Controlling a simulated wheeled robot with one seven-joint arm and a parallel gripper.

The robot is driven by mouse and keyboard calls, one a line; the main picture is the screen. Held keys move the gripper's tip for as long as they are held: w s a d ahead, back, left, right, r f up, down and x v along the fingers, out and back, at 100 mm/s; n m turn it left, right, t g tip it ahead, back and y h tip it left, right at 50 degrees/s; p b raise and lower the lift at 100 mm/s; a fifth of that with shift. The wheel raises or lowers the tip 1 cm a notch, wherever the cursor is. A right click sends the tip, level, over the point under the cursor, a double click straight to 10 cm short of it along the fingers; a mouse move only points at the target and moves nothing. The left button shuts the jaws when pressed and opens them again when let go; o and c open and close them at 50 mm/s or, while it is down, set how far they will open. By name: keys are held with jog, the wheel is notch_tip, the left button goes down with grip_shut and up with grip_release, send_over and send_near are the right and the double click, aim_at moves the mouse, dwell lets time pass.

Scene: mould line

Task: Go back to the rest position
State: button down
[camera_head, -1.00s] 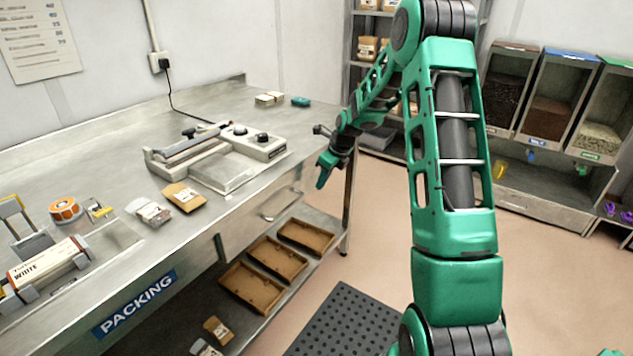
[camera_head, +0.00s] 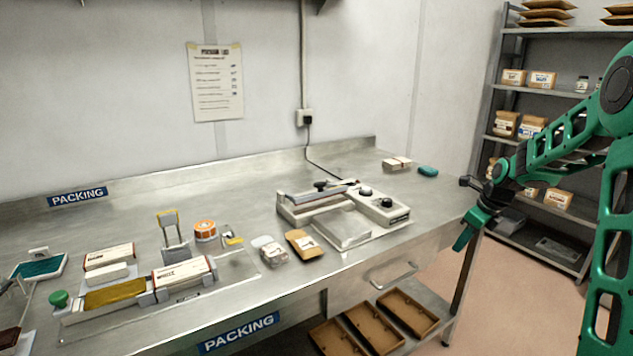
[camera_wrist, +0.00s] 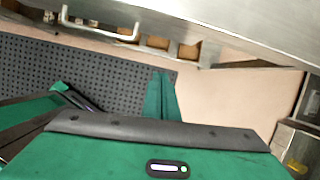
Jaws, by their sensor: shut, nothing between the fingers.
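My gripper (camera_head: 466,238) hangs at the right front corner of the packing bench, its green fingers pointing down and to the left. It is shut and empty. In the wrist view its green fingers (camera_wrist: 161,97) show close together over the floor and the dark mat. My green arm reaches in from the right edge of the head view. The steel packing bench (camera_head: 250,205) lies to the left of the gripper. Whether the gripper clears the bench edge is hard to tell.
A heat sealer (camera_head: 345,212) stands on the bench near the gripper. A brown packet (camera_head: 303,243), a clear packet (camera_head: 272,251) and an orange tape roll (camera_head: 206,230) lie further left. Brown trays (camera_head: 408,311) sit on the lower shelf. A storage rack (camera_head: 556,133) stands behind the arm.

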jog(key=s+a+r+n+g, duration=0.1)
jog(key=s+a+r+n, duration=0.2)
jog(key=s+n, duration=0.8)
jog(key=s+a+r+n+g+h, duration=0.1)
jog(key=s+n, duration=1.1)
jog(key=s, duration=1.9)
notch_tip(320, 180, up, 2)
jog(key=shift+a+r+g, duration=0.1)
jog(key=shift+a+g, duration=0.6)
jog(key=shift+a, duration=0.55)
